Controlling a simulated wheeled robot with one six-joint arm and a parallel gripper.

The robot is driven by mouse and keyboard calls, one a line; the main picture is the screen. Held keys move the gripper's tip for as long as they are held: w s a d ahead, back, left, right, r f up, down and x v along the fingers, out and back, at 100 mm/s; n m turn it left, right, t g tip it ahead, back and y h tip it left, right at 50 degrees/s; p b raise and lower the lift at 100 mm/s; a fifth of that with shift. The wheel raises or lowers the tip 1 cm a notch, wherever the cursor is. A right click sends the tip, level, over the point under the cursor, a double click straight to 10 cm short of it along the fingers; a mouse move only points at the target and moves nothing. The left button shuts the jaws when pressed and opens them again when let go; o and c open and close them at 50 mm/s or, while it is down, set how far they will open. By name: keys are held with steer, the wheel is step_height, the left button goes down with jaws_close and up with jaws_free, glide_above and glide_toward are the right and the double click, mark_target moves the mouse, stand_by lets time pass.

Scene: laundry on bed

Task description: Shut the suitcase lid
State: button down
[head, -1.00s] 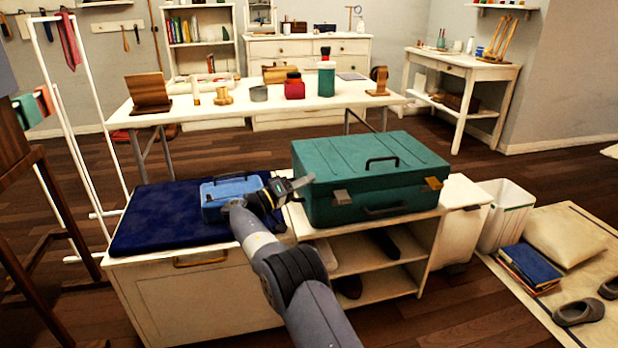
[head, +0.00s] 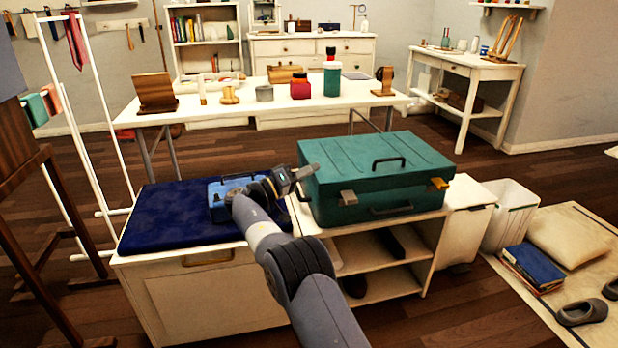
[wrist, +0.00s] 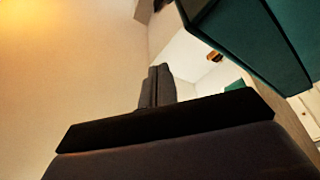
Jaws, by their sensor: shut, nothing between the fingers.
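The green suitcase (head: 375,160) stands on the right part of the white bench in the head view. Its lid lies flat over the body, with no clear gap visible from here. A dark handle is on top and another on the front. A grey latch (head: 348,197) and a yellow latch (head: 440,183) stick out at the front. My gripper (head: 305,178) is shut and empty at the suitcase's left side; I cannot tell whether it touches. In the wrist view my shut fingers (wrist: 157,86) point up, with the suitcase's green side (wrist: 255,40) at upper right.
A small blue case (head: 224,190) lies on the dark blue cushion (head: 165,220), partly behind my arm. The white bench (head: 395,232) has open shelves below the suitcase. A long white table (head: 225,112) with several objects stands behind. A white bin (head: 508,220) is at right.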

steer(key=s+a+f+p, duration=0.1)
steer(key=a+f+p, duration=0.1)
steer(key=a, duration=0.6)
steer(key=shift+s+a+f, duration=0.2)
steer(key=shift+s+f, duration=0.05)
steer(key=shift+f, duration=0.35)
steer(key=w+d+b, duration=0.2)
steer(key=d+b, duration=0.1)
steer(key=d, duration=0.6)
steer(key=shift+d+r, duration=0.15)
steer(key=shift+s, duration=0.1)
